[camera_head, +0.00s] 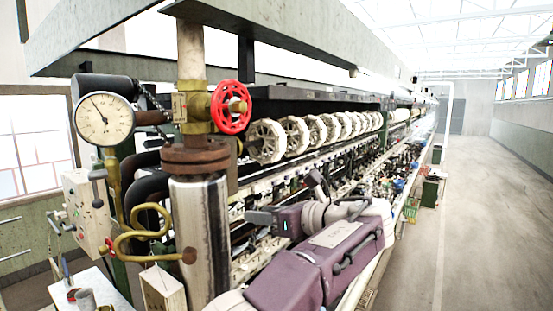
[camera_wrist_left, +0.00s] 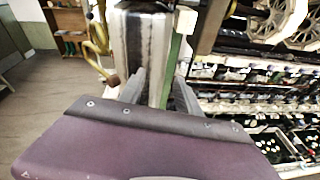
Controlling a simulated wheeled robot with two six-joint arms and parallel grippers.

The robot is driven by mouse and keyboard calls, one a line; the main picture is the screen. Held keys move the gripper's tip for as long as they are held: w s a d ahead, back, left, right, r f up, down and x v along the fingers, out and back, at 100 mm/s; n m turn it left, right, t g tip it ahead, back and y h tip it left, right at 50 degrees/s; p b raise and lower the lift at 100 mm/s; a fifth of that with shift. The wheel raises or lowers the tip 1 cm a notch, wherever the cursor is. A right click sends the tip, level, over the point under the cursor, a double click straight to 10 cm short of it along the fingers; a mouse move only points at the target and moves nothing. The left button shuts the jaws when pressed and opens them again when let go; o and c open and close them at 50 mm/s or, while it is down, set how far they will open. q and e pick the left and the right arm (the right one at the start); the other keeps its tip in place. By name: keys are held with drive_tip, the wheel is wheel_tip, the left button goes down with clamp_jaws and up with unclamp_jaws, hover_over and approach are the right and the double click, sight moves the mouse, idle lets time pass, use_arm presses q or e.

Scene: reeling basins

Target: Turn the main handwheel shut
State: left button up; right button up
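The red handwheel (camera_head: 231,106) sits on a brass valve (camera_head: 193,107) on the vertical pipe, at the upper left of the head view. It is not seen in the left wrist view. My left gripper (camera_head: 280,200) is below and to the right of the handwheel, clear of it, with its fingers toward the steel pipe (camera_head: 200,235). In the left wrist view its two fingers (camera_wrist_left: 160,92) stand apart with nothing held between them, and the pipe (camera_wrist_left: 142,45) shows beyond. My right gripper is in neither view.
A pressure gauge (camera_head: 104,119) and a curled brass tube (camera_head: 150,232) stand left of the pipe. A row of white reels (camera_head: 293,134) runs back to the right of the handwheel. A grey beam (camera_head: 290,35) passes overhead. The floor aisle (camera_head: 490,220) at the right is clear.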

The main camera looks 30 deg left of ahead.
use_arm(q)
drive_tip(key=n+y+p, duration=0.1)
drive_tip(key=y+p, duration=0.1)
drive_tip(key=p, duration=0.4)
approach(244, 108)
drive_tip(key=w+a+f, duration=0.2)
drive_tip(key=a+f, duration=0.3)
drive_tip(key=f, duration=0.2)
wheel_tip(244, 108, up, 7)
drive_tip(key=s+d+n+g+p, duration=0.1)
drive_tip(key=d+p, duration=0.2)
drive_tip(key=shift+y, duration=0.4)
drive_tip(key=a, duration=0.7)
drive_tip(key=shift+w+a+f, duration=0.1)
drive_tip(key=shift+w+f, duration=0.05)
drive_tip(key=shift+w, duration=0.05)
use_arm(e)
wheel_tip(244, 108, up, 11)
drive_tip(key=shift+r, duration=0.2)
use_arm(q)
drive_tip(key=shift+c, duration=0.3)
clamp_jaws()
drive_tip(key=m, duration=1)
drive_tip(key=shift+o, duration=0.3)
unclamp_jaws()
